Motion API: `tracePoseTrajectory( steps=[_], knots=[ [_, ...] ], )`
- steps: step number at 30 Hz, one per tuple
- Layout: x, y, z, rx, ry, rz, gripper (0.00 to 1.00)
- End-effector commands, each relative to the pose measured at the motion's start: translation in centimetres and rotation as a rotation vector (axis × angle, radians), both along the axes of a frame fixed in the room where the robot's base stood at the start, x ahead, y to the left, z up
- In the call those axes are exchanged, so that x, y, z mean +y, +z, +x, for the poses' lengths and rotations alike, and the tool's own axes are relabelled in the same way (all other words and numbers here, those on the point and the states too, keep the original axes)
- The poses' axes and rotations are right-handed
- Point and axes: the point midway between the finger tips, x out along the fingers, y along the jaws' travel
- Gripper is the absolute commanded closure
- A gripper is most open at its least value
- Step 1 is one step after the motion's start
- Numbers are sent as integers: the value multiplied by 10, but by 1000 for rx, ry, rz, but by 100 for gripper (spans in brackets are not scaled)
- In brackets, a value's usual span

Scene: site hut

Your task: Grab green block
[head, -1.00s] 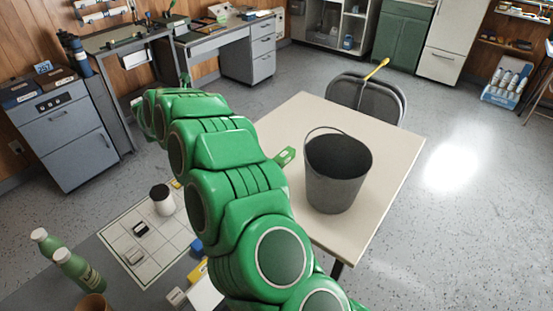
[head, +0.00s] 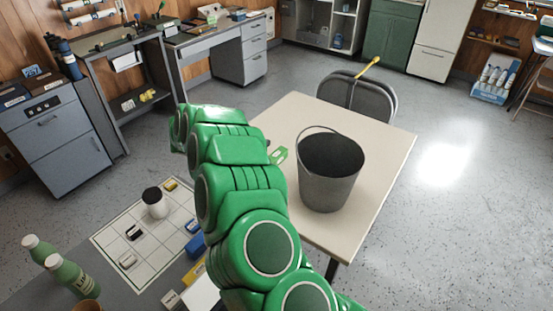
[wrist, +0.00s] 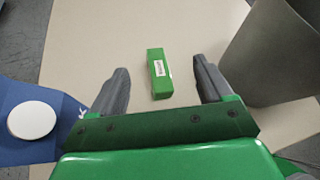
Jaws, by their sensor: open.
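The green block (wrist: 159,73) is a small oblong with a white label, lying on the pale table (wrist: 110,30). In the wrist view it lies ahead of my gripper (wrist: 162,85), roughly midway between the two grey fingers, with clear gaps on both sides. My gripper is open and empty. In the head view part of the green block (head: 279,155) shows just right of my arm, left of the grey bucket (head: 330,175). My arm hides the gripper in the head view.
The bucket (wrist: 270,55) stands close to the right finger. A blue thing with a white disc (wrist: 32,120) is at the left. A folding chair (head: 362,95) stands behind the table. A gridded mat (head: 115,225) with small items and green bottles (head: 66,275) lie left of my arm.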

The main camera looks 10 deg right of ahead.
Motion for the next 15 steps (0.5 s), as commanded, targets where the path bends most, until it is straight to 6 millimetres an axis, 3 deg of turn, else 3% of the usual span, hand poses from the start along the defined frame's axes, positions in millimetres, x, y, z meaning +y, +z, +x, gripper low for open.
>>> tracePoseTrajectory(
  steps=[9,15],
  knots=[
    [0,-57,0,2,1,-3,21],
    [-1,-74,1,0,-1,-1,21]
  ],
)
